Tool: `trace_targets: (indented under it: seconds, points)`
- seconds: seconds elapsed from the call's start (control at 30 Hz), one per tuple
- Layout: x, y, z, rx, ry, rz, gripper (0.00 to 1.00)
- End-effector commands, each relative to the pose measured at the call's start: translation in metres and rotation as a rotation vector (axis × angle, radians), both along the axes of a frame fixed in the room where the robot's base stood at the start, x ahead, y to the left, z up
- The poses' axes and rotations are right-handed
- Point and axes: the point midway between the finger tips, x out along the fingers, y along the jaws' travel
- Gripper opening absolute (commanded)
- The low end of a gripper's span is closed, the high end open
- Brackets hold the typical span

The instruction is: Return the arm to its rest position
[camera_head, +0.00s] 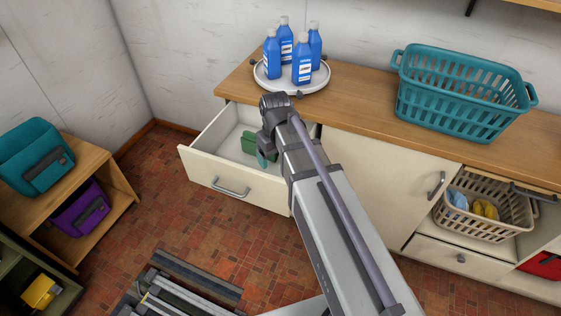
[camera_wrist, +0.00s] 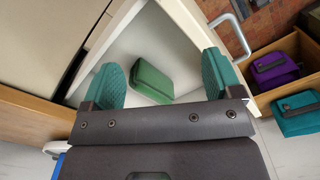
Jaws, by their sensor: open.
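My gripper (camera_wrist: 163,79) is open, with its two teal finger pads spread apart in the wrist view. It points down over the open drawer (camera_head: 228,178). A green box-like item (camera_wrist: 152,83) lies on the drawer floor and appears between the fingers, seemingly below them and not gripped. The same green item (camera_head: 249,142) shows partly in the head view, next to a teal fingertip. My arm reaches from the lower right of the head view toward the drawer and hides most of the gripper and the drawer's right part.
Blue bottles stand on a round white tray (camera_head: 277,86) on the counter, just behind my arm. A teal basket (camera_head: 464,92) stands on the counter at right. A beige basket (camera_head: 482,206) sits in the cabinet. A shelf (camera_head: 97,173) at left holds teal and purple bags.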

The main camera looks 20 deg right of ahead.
Motion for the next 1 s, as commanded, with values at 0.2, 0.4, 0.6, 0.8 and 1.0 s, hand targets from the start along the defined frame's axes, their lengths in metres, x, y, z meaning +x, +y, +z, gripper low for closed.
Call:
trace_targets:
  seconds: [0.2,0.4,0.6,0.8,1.0]
  points:
    - [-0.106,0.0,0.0,0.0,-0.001,-0.285,0.85]
    - [-0.102,0.0,0.0,0.0,-0.001,-0.29,0.85]
    - [-0.101,0.0,0.057,-0.001,0.0,-0.288,0.85]
    - [-0.101,0.0,0.095,-0.002,0.0,-0.287,0.85]
    - [-0.101,0.0,0.087,-0.002,0.0,-0.287,0.85]
